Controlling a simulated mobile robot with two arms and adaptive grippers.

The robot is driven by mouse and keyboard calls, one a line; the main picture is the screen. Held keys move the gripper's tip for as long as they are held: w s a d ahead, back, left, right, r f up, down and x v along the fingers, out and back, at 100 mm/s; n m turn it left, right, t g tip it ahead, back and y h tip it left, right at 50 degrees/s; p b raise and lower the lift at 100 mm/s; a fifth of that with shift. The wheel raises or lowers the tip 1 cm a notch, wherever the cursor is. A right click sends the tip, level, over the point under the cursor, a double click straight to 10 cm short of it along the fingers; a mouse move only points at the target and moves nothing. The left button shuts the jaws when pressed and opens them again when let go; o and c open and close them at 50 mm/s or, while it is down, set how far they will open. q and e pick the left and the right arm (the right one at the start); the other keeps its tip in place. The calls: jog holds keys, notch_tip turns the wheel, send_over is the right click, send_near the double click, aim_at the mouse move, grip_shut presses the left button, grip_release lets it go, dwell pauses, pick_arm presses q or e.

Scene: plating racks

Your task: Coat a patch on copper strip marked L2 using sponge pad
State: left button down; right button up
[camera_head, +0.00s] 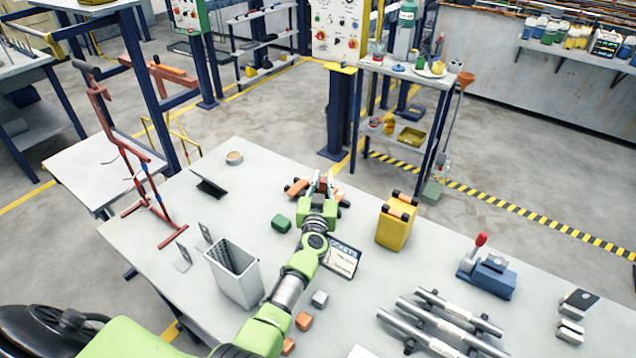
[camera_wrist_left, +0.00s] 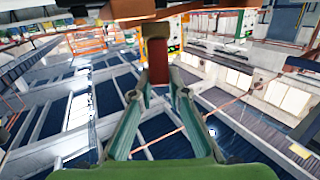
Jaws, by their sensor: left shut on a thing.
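My left gripper (camera_head: 321,185) reaches over the table and is shut on a small red and brown block, likely the sponge pad (camera_wrist_left: 157,70). In the left wrist view, the fingers pinch its red part and its brown end points away from the palm. A copper-coloured strip (camera_wrist_left: 125,11) crosses the top of that view, right by the brown end; I cannot tell whether they touch. In the head view, copper-coloured pieces (camera_head: 297,187) with black clamps show on both sides of the gripper, partly hidden by it. No L2 mark is legible. My right gripper is not in view.
On the table (camera_head: 260,165) are a yellow block with orange pieces on top (camera_head: 394,229), a green block (camera_head: 281,223), a dark card (camera_head: 342,258), a grey perforated bin (camera_head: 234,272), metal rods (camera_head: 440,325) and a blue device with a red knob (camera_head: 487,272). The far left table area is fairly clear.

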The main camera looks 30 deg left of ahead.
pick_arm(q)
jog(key=shift+d+p, duration=0.1)
jog(key=shift+p, duration=0.25)
jog(key=shift+w+a+p, duration=0.2)
jog(key=shift+a+p, duration=0.05)
jog(key=shift+p, duration=0.55)
jog(key=shift+s+a+p, duration=0.45)
jog(key=shift+s+p, duration=0.05)
jog(key=shift+s, duration=0.2)
jog(key=shift+s+a+p, duration=0.2)
jog(key=shift+s+a, duration=0.1)
jog(key=shift+s, duration=0.2)
jog(key=shift+s+a+p, duration=0.2)
jog(key=shift+s+a, duration=0.1)
jog(key=shift+s, duration=0.2)
jog(key=shift+r, duration=0.1)
